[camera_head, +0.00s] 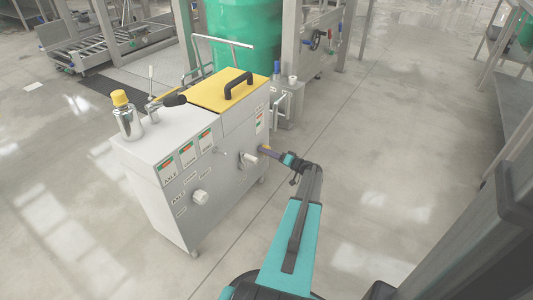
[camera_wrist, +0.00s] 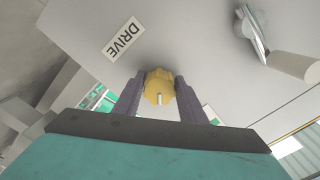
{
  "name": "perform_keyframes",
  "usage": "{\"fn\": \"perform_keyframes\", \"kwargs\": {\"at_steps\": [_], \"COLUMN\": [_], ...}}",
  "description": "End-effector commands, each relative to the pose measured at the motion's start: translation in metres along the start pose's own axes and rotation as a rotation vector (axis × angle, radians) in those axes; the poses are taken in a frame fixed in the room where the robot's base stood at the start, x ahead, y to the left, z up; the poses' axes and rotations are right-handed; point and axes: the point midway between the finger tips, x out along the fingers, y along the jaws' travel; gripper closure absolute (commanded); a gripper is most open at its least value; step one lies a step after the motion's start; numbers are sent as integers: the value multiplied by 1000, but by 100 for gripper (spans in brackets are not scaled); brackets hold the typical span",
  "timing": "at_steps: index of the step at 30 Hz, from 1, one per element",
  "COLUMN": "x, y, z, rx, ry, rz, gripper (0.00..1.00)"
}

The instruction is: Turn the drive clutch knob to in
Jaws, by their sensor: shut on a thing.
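The drive clutch knob (camera_wrist: 157,85) is a yellow, lobed knob on the grey panel of the machine (camera_head: 190,170). In the wrist view it sits between the two dark fingers of my gripper (camera_wrist: 159,78), which is shut on it from both sides. A pale pointer mark on the knob faces down in the wrist view. The DRIVE label (camera_wrist: 124,38) is on the panel to the upper left of the knob. In the head view my gripper (camera_head: 266,149) meets the machine's right-hand side face, and the knob is too small to tell there.
A lever with a pale grip (camera_wrist: 290,64) sticks out right of the knob in the wrist view. A green drum (camera_head: 240,45) stands behind. The floor to the right is clear.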

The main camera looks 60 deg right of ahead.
Motion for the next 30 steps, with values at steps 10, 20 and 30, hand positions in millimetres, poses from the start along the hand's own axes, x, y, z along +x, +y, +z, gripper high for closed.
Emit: {"fn": "perform_keyframes", "kwargs": {"at_steps": [10,20,30], "x": [1,1,1], "y": [-3,-4,-3], "z": [-4,-7,-7], "rx": [249,559,810], "ry": [4,7,9], "rz": [-1,0,0], "gripper": [85,85,85]}}
